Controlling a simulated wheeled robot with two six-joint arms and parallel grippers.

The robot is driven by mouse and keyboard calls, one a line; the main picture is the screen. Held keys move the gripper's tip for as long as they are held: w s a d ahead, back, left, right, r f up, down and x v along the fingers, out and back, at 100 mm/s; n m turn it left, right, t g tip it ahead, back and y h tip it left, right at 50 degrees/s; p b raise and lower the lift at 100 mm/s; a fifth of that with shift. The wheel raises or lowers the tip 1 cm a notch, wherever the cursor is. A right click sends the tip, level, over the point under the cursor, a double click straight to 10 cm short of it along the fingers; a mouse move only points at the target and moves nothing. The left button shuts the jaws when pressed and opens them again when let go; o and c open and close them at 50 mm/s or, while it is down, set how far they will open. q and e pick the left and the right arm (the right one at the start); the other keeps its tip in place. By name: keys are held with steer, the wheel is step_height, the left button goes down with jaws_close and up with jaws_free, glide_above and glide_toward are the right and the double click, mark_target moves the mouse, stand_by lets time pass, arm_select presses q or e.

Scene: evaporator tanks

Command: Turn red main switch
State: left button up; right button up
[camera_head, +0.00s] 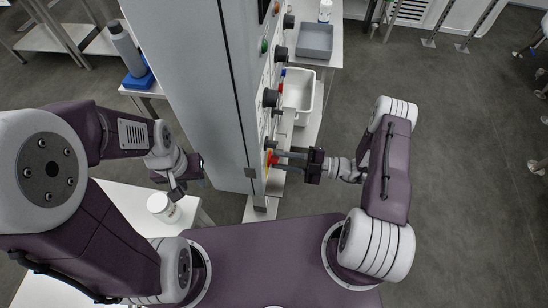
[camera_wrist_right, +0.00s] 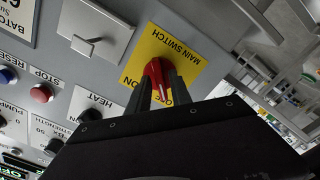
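The red main switch (camera_wrist_right: 157,78) is a red knob on a yellow plate (camera_wrist_right: 185,52) marked MAIN SWITCH, on the side of the grey cabinet. In the head view the red and yellow show low on the cabinet's right side (camera_head: 269,160). My right gripper (camera_head: 281,160) reaches it from the right. In the right wrist view its dark fingers (camera_wrist_right: 160,92) stand close together on both sides of the red knob and appear to grip it. The knob's lower part is partly hidden by the fingers. My left gripper (camera_head: 186,180) hangs left of the cabinet, away from the switch; its finger opening is unclear.
The grey cabinet (camera_head: 190,70) stands between my two arms. Other buttons and knobs, such as a red stop button (camera_wrist_right: 41,93) and a heat knob (camera_wrist_right: 90,115), are near the switch. A white jar (camera_head: 163,207) stands on the left table.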

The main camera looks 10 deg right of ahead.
jaws_close()
steer(key=shift+m, duration=4.2)
steer(key=shift+o, duration=1.2)
jaws_free()
